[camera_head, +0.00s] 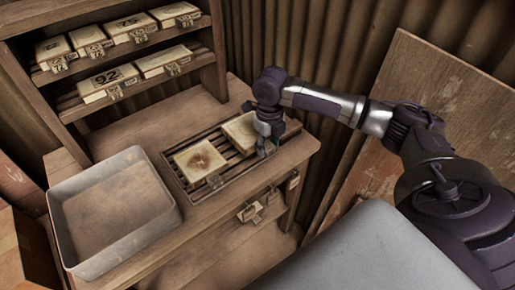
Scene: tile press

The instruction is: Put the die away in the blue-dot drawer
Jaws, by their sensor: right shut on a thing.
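My right gripper (267,143) is at the right end of a slatted rack set in the bench. It is shut on the near right side of a pale block (238,129), which looks like the die. The gripper covers part of that block and its catch. I cannot tell whether the block rests on the slats or is slightly lifted. A second pale block (200,161) with a round brown mark lies to its left on the rack. No blue dot can be made out. My left gripper is not in view.
An empty grey metal tray (112,262) stands on the bench's left part. Shelves at the back left hold several numbered blocks (109,82). A wooden board (432,105) leans at the right by the corrugated wall. A grey surface fills the bottom right.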

